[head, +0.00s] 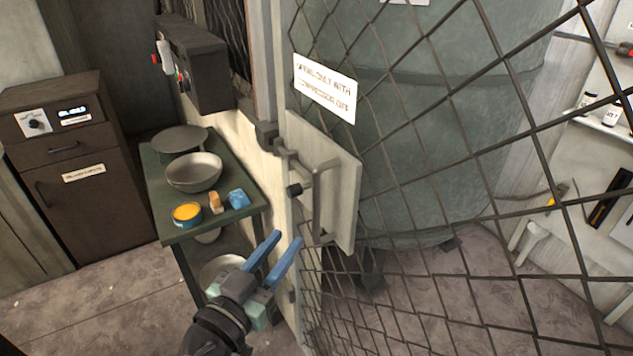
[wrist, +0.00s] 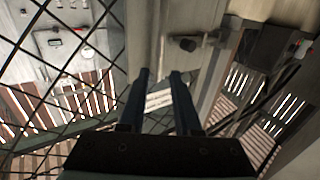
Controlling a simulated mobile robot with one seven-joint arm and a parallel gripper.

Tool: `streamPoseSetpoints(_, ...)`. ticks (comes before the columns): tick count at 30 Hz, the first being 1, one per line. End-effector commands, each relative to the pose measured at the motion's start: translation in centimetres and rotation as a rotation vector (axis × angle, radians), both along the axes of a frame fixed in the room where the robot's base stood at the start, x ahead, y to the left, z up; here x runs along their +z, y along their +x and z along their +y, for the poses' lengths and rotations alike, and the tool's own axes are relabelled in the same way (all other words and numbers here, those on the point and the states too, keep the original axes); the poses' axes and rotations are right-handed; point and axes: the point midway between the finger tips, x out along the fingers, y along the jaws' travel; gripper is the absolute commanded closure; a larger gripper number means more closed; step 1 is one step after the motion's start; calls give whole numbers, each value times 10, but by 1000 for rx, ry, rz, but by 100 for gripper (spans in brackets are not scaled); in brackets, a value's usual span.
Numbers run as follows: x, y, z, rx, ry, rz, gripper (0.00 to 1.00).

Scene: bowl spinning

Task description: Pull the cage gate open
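The cage gate (head: 430,130) is dark wire mesh on the right of the head view. It carries a pale metal plate (head: 345,185) with a vertical bar handle (head: 318,200). A dark latch knob (head: 294,190) sits just left of the handle. The gate looks closed against its post. My gripper (head: 284,243) has blue fingers, spread apart and empty. It is below and left of the handle in the picture, not touching it. In the wrist view my fingers (wrist: 160,73) stand apart with the mesh (wrist: 58,80) on the left and a dark knob (wrist: 187,43) above.
A green table (head: 160,205) left of the gate holds bowls (head: 194,172), a yellow-filled tin (head: 187,213) and small blocks. A brown cabinet (head: 75,165) stands at far left. A sign (head: 325,88) hangs on the mesh. A large grey-green drum (head: 430,190) is behind it.

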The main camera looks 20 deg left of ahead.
Motion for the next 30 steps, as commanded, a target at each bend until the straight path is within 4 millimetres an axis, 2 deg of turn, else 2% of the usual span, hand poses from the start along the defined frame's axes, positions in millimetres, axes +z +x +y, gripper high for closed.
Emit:
streamPoseSetpoints(5,2,22,-2,-3,0,-1,68)
streamPoseSetpoints(18,2,102,-9,-3,1,0,68)
streamPoseSetpoints(24,1,121,-9,-1,0,-1,68)
streamPoseSetpoints(30,0,127,-10,-1,0,0,68)
